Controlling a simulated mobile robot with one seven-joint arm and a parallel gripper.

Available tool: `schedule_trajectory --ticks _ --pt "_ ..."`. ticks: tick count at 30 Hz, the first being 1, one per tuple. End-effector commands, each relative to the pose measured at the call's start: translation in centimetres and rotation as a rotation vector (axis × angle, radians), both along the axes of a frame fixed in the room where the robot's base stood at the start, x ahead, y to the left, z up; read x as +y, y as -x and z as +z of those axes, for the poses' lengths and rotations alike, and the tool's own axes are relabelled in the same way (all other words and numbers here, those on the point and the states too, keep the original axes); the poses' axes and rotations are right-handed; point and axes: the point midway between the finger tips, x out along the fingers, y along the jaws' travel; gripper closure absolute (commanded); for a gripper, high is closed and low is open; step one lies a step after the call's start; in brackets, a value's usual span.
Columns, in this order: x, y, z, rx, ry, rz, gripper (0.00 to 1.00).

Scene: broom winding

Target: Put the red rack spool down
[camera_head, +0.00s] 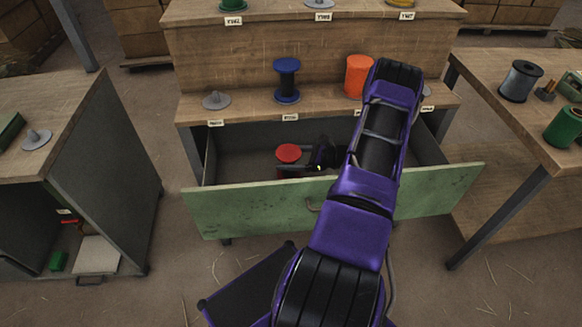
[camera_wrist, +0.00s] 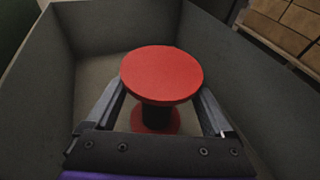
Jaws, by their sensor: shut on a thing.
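The red spool (camera_head: 289,153) has a round red top, a dark middle and a red lower flange. It is upright inside the open green-fronted drawer (camera_head: 250,213) below the rack. My gripper (camera_head: 292,167) reaches into the drawer from the right and is shut on the spool. In the wrist view, the spool (camera_wrist: 162,75) stands between the two fingers, with the grey drawer walls (camera_wrist: 110,30) around it. I cannot tell whether its lower flange touches the drawer floor.
The rack shelf (camera_head: 245,105) above holds a blue spool (camera_head: 287,80), an orange spool (camera_head: 359,76) and an empty grey holder (camera_head: 216,100). A side table (camera_head: 500,100) with spools stands right, a grey cabinet (camera_head: 110,150) left. The drawer's left part is clear.

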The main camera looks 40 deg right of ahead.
Motion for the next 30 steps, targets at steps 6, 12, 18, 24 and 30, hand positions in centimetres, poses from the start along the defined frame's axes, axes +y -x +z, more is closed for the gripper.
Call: schedule_trajectory --ticks 6,12,18,24,30 --pt "0.1 0.0 -3.1 0.001 -0.001 0.001 0.87" --pt "0.0 0.0 -3.4 -0.001 0.001 0.000 0.87" --pt "0.0 0.1 -3.5 0.001 0.001 0.000 0.00" --pt "-0.2 0.3 -3.3 0.001 0.001 -0.001 0.00" --pt "-1.8 2.4 -2.4 0.001 0.001 -0.003 0.00"
